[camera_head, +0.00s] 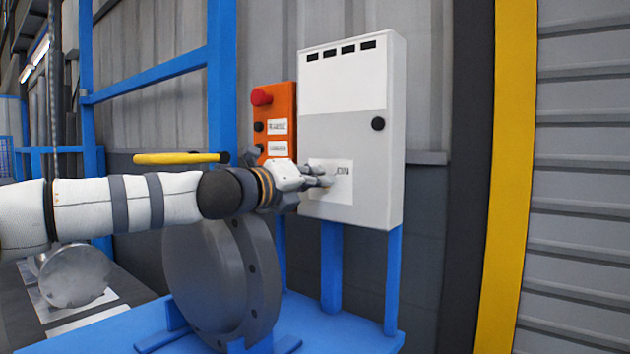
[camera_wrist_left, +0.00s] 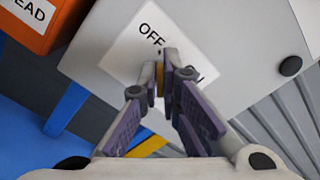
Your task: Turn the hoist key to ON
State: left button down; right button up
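The grey control box (camera_head: 345,130) stands upright on blue posts and carries a white label (camera_head: 340,190) low on its front. In the left wrist view the label (camera_wrist_left: 130,50) reads OFF at its upper part, and ON is partly hidden behind a finger. My left gripper (camera_head: 328,178) reaches the label from the left. In the left wrist view its fingertips (camera_wrist_left: 161,76) are close together, with a small brass-coloured piece, the hoist key (camera_wrist_left: 160,80), between them. Most of the key is hidden by the fingers, so its angle cannot be read. My right gripper is not in view.
An orange box (camera_head: 275,115) with a red button is just left of the grey box. A large grey flanged disc (camera_head: 225,280) stands below my left forearm on a blue base (camera_head: 330,335). A yellow bar (camera_head: 178,158) lies behind the arm. A yellow post (camera_head: 512,170) rises at the right.

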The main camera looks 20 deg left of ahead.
pick_arm(q)
jog(key=shift+s+d+m+p, duration=0.1)
jog(key=shift+d+m+p, duration=0.05)
jog(key=shift+m, duration=2.75)
jog(key=shift+d+m+p, duration=0.15)
jog(key=shift+d+m, duration=0.05)
jog(key=shift+m, duration=2.7)
jog(key=shift+s+d+m+p, duration=0.1)
jog(key=shift+d+m+p, duration=0.05)
jog(key=shift+m, duration=2.75)
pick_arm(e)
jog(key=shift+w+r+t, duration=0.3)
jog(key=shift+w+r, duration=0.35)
pick_arm(q)
jog(key=c, duration=1.8)
grip_release()
